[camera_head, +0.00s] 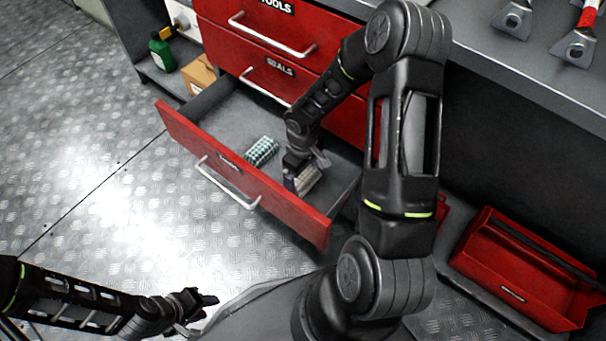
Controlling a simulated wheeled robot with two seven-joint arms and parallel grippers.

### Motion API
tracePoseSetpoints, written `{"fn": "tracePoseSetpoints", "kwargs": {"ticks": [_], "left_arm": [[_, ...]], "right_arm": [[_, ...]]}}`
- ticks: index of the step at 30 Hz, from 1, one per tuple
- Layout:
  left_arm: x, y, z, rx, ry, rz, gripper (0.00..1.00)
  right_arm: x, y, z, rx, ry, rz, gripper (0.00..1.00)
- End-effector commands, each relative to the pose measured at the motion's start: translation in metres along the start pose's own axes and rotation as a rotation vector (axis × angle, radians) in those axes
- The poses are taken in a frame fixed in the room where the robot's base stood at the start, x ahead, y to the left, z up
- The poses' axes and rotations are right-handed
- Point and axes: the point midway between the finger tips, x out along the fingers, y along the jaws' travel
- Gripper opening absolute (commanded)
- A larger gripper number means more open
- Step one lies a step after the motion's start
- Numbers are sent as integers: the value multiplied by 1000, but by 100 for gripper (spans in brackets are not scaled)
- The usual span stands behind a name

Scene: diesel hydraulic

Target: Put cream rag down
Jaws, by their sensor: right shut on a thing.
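A cream rag (308,179) is at the right end of the open bottom drawer (222,172), partly hidden by my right gripper. My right gripper (298,178) reaches down into the drawer and is shut on the cream rag. I cannot tell whether the rag touches the drawer floor. My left gripper (207,304) is low at the left, outside and in front of the drawer, with nothing visible in it. Its finger gap is too small to make out.
A teal and white checked rag (262,151) lies in the drawer, left of the cream rag. Shut red drawers (278,77) are above. A green bottle (162,54) and cardboard box (198,74) stand at the left. A red toolbox (520,270) sits at the right.

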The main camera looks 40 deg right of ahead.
Motion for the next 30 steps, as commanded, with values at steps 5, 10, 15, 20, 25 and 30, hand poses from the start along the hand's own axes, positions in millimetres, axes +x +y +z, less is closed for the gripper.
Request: {"fn": "tracePoseSetpoints", "kwargs": {"ticks": [5, 10, 15, 20, 25, 30], "left_arm": [[2, -1, -1, -1, 2, -1, 34], [2, -1, -1, -1, 2, -1, 34], [1, -1, 0, -1, 1, -1, 34], [-6, 3, 1, 2, -3, 1, 34], [-17, 8, 2, 4, -5, 2, 34], [-22, 10, 2, 4, -5, 2, 34]], "right_arm": [[2, 0, 0, 0, 0, 0, 100], [2, 0, 0, 0, 0, 0, 100], [3, 0, 0, 0, -1, -1, 100], [-17, 0, -1, 0, 2, 2, 100], [-47, -1, -4, -1, 2, 2, 100], [-69, -2, -5, 0, 1, 1, 100]]}}
